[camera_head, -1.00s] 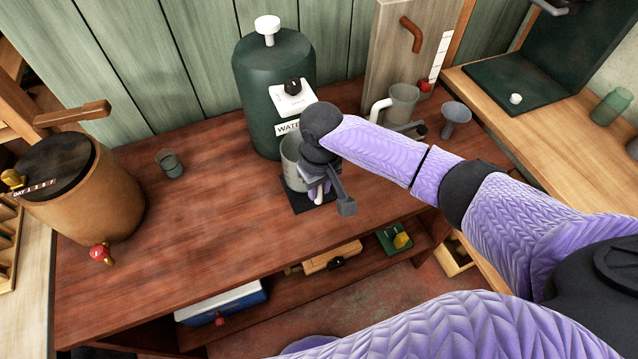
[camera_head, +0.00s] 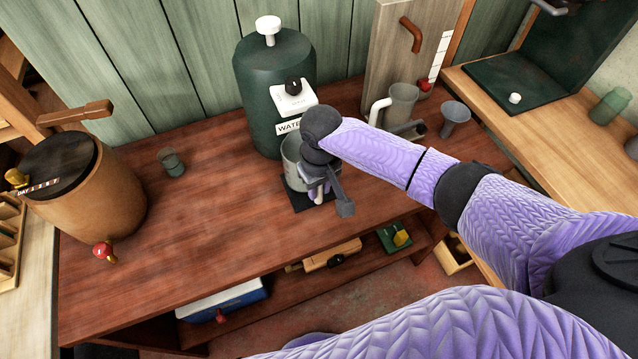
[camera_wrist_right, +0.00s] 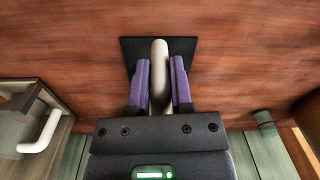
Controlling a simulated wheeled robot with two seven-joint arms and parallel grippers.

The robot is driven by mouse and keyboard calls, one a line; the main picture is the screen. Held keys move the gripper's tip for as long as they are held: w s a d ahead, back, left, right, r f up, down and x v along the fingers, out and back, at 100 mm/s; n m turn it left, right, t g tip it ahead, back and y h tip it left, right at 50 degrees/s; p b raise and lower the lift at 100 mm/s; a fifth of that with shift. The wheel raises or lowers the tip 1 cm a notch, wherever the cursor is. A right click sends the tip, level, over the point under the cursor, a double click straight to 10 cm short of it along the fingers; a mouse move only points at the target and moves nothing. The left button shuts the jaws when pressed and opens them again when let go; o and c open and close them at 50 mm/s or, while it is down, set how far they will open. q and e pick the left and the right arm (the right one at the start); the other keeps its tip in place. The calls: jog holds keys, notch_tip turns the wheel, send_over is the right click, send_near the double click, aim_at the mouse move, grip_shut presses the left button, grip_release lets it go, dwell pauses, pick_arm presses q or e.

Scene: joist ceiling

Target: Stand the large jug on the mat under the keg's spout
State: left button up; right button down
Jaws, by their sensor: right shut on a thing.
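The large grey jug (camera_head: 292,152) is upright at the front of the dark green keg (camera_head: 262,75), which is labelled "WATER". My right gripper (camera_wrist_right: 160,80) is shut on the jug's pale handle (camera_wrist_right: 160,55), with a purple finger on each side. The black mat (camera_head: 295,201) lies below the jug and shows behind the handle in the right wrist view (camera_wrist_right: 128,45). The jug looks to be over the mat; I cannot tell whether its base touches. My arm and the jug hide the spout. My left gripper is out of view.
A brown keg (camera_head: 105,195) with a red tap stands at the left. A small glass (camera_head: 171,163) is on the bench. A smaller grey jug (camera_head: 403,104) and a funnel (camera_head: 454,116) stand at the right. The bench's middle left is clear.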

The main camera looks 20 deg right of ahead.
jog(key=shift+c, duration=2.2)
grip_release()
jog(key=shift+f, duration=0.1)
notch_tip(320, 180, up, 10)
jog(key=p, duration=0.3)
jog(key=shift+d+p, duration=0.1)
jog(key=shift+p, duration=0.3)
